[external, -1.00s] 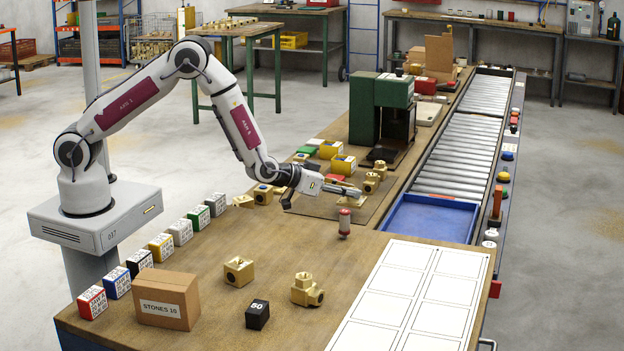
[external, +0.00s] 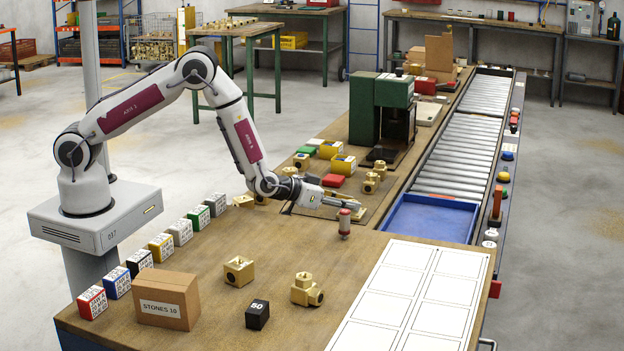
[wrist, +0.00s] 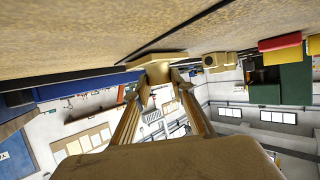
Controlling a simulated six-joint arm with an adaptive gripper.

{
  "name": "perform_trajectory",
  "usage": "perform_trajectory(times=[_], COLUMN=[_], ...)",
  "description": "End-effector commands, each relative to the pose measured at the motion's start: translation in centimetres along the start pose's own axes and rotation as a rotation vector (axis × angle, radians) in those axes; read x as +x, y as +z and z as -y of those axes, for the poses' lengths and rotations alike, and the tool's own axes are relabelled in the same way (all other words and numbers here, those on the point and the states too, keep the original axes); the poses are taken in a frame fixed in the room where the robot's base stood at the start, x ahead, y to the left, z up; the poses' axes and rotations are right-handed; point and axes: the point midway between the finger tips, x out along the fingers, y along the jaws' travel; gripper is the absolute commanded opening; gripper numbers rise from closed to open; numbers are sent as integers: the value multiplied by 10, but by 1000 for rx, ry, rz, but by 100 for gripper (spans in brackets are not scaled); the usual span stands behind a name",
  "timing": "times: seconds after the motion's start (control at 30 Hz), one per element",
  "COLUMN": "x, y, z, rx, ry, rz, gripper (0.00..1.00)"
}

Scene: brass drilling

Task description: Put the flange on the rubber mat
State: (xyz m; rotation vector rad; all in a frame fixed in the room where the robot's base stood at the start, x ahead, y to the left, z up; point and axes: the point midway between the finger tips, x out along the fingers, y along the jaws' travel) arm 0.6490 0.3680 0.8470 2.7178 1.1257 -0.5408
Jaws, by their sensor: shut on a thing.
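My gripper (external: 345,203) reaches low over the bench, pointing right, in the external view. In the wrist view its two fingers (wrist: 160,88) are closed on a brass-coloured piece, which looks like the flange (wrist: 158,68). The piece is close to the bench surface; whether it touches cannot be told. In the external view the arm and fingers largely hide it.
Brass fittings (external: 371,183) and yellow and red boxes (external: 343,165) stand behind. Two brass fittings (external: 239,271) (external: 306,290) and a black block (external: 257,315) are nearer. A blue tray (external: 430,218) lies right.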

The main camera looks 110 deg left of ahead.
Motion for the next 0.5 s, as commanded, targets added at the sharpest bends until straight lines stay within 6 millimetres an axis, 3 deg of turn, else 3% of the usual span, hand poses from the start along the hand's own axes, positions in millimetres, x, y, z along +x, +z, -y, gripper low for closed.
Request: perform_trajectory(times=[0.13,0.17,0.2,0.5], x=[1,1,1,1], y=[1,3,3,2], z=[0,0,0,0], rx=[0,0,0,0], ry=[0,0,0,0], rz=[-4,0,0,1], gripper=[0,29,39,40])
